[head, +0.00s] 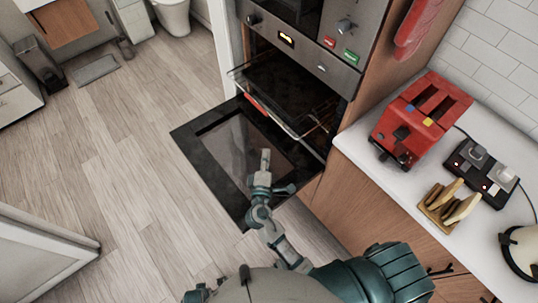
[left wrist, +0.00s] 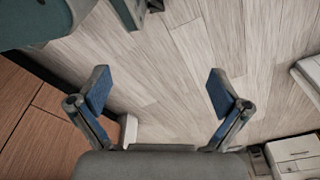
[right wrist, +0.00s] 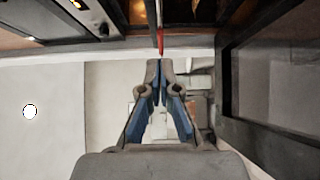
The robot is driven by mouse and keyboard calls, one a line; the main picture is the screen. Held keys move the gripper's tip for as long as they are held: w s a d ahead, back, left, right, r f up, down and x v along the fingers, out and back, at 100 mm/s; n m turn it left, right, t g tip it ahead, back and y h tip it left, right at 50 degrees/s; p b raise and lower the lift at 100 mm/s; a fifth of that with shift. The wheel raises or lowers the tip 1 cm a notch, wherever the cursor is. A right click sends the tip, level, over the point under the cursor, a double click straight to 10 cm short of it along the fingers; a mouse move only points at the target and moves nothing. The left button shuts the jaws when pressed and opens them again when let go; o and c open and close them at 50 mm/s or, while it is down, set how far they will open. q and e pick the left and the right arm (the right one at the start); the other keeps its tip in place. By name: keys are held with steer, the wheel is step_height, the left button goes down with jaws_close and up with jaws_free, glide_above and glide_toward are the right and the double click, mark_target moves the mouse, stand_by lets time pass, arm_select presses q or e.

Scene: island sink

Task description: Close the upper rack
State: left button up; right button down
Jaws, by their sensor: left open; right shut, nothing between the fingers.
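The oven (head: 310,45) has its dark door (head: 205,145) folded down open. A wire rack (head: 283,118) sticks out of the oven over the door, with a red strip (head: 256,104) near its outer left end. My right gripper (head: 265,152) is over the open door, below and apart from the rack in the head view. In the right wrist view its fingers (right wrist: 160,68) are shut and empty, with a thin red-tipped bar (right wrist: 161,42) just beyond the tips; contact is unclear. My left gripper (left wrist: 160,88) is open and empty above the floor, outside the head view.
The wooden floor (head: 110,160) left of the oven door is clear.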

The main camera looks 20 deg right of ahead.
mark_target(295, 121)
arm_select(q)
steer(key=shift+s+f+p, duration=0.55)
steer(key=shift+s+f, duration=0.5)
steer(key=shift+f, duration=0.1)
arm_select(e)
steer(key=w+d, duration=0.7)
steer(key=shift+w, duration=0.3)
arm_select(q)
steer(key=shift+a, duration=0.2)
arm_select(e)
steer(key=shift+a, duration=0.15)
steer(key=w+d, duration=0.1)
steer(key=d, duration=0.1)
steer(key=w+d, duration=0.1)
steer(key=d, duration=0.2)
steer(key=w+d, duration=0.1)
steer(key=d, duration=0.2)
steer(key=shift+d, duration=0.35)
arm_select(q)
steer(key=shift+s+d+f, duration=0.1)
steer(key=shift+s+f, duration=0.05)
steer(key=shift+f, duration=0.2)
arm_select(e)
steer(key=shift+a, duration=0.1)
steer(key=shift+a, duration=0.1)
